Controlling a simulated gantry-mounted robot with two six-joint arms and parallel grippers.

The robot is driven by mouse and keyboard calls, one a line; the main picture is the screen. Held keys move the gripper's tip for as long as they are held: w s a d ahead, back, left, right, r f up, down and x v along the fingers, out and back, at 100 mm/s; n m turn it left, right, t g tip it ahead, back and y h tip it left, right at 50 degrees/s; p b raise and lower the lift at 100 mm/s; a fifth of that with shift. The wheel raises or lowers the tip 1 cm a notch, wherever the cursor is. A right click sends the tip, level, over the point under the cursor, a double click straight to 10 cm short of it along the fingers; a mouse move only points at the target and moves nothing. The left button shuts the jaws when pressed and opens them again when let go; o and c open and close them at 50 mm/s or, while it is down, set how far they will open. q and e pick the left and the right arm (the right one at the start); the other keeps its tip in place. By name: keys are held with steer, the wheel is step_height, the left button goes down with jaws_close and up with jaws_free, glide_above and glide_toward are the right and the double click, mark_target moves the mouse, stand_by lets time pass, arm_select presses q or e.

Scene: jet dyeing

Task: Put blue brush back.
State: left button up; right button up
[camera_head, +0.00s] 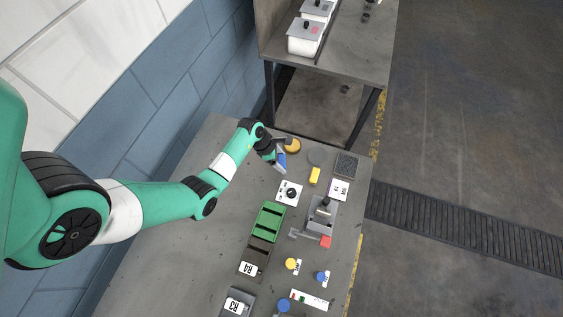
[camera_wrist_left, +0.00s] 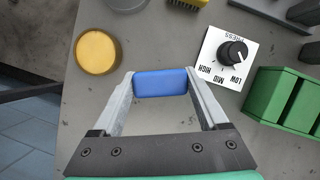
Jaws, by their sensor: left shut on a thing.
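The blue brush (camera_wrist_left: 162,84) is clamped between the two fingers of my left gripper (camera_wrist_left: 163,90), as the left wrist view shows. In the head view the brush (camera_head: 282,160) shows as a small blue piece at the tip of my left gripper (camera_head: 279,160), near the far end of the table. I cannot tell whether the brush touches the tabletop. A yellow brush (camera_head: 315,174) lies to its right and also shows at the top edge of the left wrist view (camera_wrist_left: 188,3). My right gripper is not in view.
A round yellow-orange disc (camera_wrist_left: 97,52) lies left of the brush and a grey disc (camera_head: 315,157) lies beyond it. A white dial panel (camera_head: 289,193), a green rack (camera_head: 269,222) and a grey press device (camera_head: 320,216) stand nearer. The table's left side is bare.

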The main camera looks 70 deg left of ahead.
mark_target(282, 164)
arm_select(q)
steer(key=shift+w+a+f+b, duration=0.1)
steer(key=shift+f+b, duration=0.65)
steer(key=shift+f, duration=0.95)
steer(key=shift+f, duration=0.15)
steer(key=o, duration=1.2)
steer(key=shift+c, duration=0.2)
